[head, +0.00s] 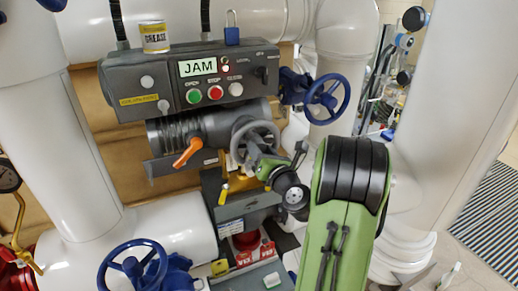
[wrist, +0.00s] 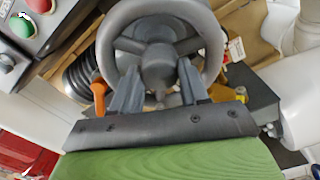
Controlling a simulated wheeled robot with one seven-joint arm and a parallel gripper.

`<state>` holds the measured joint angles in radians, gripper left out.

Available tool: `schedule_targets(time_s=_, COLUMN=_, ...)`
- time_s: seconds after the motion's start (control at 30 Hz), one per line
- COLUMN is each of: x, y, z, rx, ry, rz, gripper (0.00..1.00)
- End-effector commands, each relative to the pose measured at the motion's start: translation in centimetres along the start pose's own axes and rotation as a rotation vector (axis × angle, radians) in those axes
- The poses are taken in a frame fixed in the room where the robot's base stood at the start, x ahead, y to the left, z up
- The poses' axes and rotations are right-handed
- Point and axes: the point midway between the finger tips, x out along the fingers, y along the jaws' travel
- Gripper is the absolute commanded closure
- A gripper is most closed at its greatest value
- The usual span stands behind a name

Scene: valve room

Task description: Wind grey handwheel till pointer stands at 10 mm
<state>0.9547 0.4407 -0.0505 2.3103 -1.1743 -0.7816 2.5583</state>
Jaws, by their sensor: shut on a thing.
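The grey handwheel (head: 257,133) is on the front of the dark actuator, below the control box. In the wrist view its rim, spokes and hub (wrist: 159,66) fill the top middle. My gripper (head: 252,158) is at the lower part of the wheel. In the wrist view its two dark fingers (wrist: 158,82) reach up on either side below the hub, shut on the wheel. The fingers and palm hide the lower rim, so I cannot tell the exact part gripped. I cannot make out the pointer or its millimetre scale in either view.
The control box (head: 190,77) shows "JAM" on its display (head: 198,67), above green, red and white buttons. An orange lever (head: 188,152) is left of the wheel. Blue handwheels stand at right (head: 328,98) and lower left (head: 133,268). White pipes crowd both sides.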

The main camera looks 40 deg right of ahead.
Motion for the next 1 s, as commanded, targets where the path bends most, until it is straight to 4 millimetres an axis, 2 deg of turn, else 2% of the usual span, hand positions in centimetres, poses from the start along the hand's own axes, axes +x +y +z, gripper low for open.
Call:
schedule_targets(time_s=0.47, x=-0.1, y=-0.1, z=-0.3, rx=0.012, ry=0.008, rz=-0.002, gripper=1.00)
schedule_targets(time_s=0.5, x=-0.1, y=-0.1, z=-0.3, rx=0.012, ry=0.008, rz=-0.002, gripper=0.50)
schedule_targets(time_s=0.6, x=-0.1, y=-0.1, z=-0.2, rx=0.011, ry=0.006, rz=-0.001, gripper=0.34)
schedule_targets(time_s=0.63, x=-0.1, y=-0.1, z=-0.2, rx=0.011, ry=0.006, rz=-0.001, gripper=0.31)
schedule_targets(time_s=0.9, x=-0.2, y=-0.1, z=-0.1, rx=0.011, ry=0.002, rz=-0.001, gripper=0.31)
schedule_targets(time_s=1.0, x=-1.2, y=-0.3, z=-0.2, rx=0.010, ry=0.000, rz=-0.004, gripper=0.31)
